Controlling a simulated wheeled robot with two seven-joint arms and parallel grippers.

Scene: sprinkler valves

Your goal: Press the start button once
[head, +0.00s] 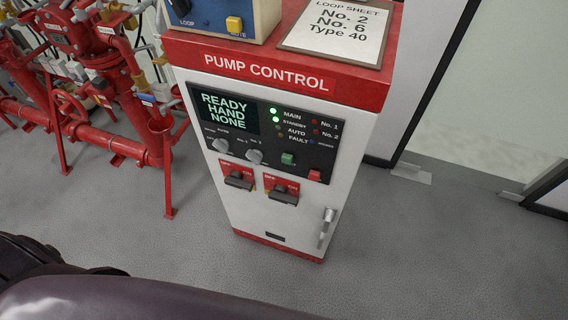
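The pump control cabinet (265,211) is white with a red top band and stands upright in the middle of the view. A green push button (288,158) sits on its dark panel, with a red push button (314,175) to its lower right. I cannot read a start label by either one. The display (228,112) shows READY, HAND, NONE. Green lamps (273,115) are lit beside MAIN and STANDBY. Two grey selector knobs (254,157) sit left of the green button. Neither of my grippers is in view.
Two black-handled OFF/ON switches (284,196) and a door handle (326,226) are lower on the cabinet. On top are a blue box (208,15) and a loop sheet (338,29). Red pipework (84,60) stands at left. The grey floor right of the cabinet is clear.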

